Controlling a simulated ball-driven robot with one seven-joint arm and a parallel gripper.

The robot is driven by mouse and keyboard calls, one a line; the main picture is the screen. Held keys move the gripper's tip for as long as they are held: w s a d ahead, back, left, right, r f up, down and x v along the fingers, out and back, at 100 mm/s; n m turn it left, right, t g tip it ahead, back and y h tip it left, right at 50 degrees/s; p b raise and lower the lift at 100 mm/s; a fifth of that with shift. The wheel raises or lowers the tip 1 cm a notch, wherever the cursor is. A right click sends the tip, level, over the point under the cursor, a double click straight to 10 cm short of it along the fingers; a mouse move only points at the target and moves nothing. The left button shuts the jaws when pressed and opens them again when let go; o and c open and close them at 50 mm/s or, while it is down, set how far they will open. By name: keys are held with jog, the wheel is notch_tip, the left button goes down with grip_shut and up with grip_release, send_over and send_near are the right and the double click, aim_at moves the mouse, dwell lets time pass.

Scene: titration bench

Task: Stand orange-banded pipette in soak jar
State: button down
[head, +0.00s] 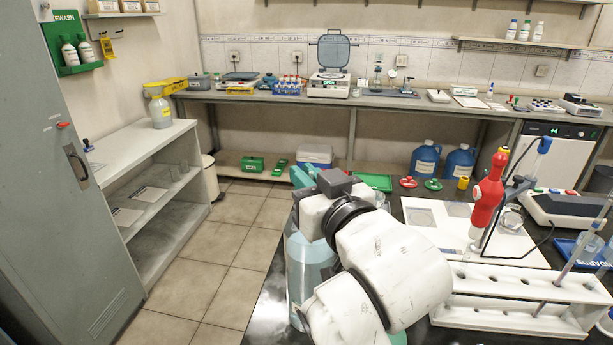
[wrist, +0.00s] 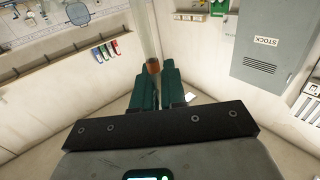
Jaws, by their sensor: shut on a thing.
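The orange-banded pipette (wrist: 153,67) is a clear glass tube between the green fingers of my gripper (wrist: 157,92) in the wrist view, with its orange band close to the fingertips. My gripper is shut on it. In the head view the green fingers of my gripper (head: 303,175) show only in part behind my wrist, and I cannot make out the pipette there. A tall clear jar with pale blue liquid, apparently the soak jar (head: 303,268), stands at the left of the dark bench. My arm covers its right side and part of its top, and the gripper is near or above it.
A white pipette rack (head: 500,278) stands on the right of the dark bench (head: 262,318), with glass tubes in it. A red bulb-topped device (head: 487,190) stands behind it. A green tray (head: 374,182) lies beyond my arm. Tiled floor (head: 213,250) is free to the left.

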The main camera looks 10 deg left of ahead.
jog(key=c, duration=1.1)
grip_release()
jog(key=shift+s, duration=0.1)
jog(key=b+v, duration=0.1)
jog(key=v, duration=0.9)
jog(key=shift+s+d, duration=0.25)
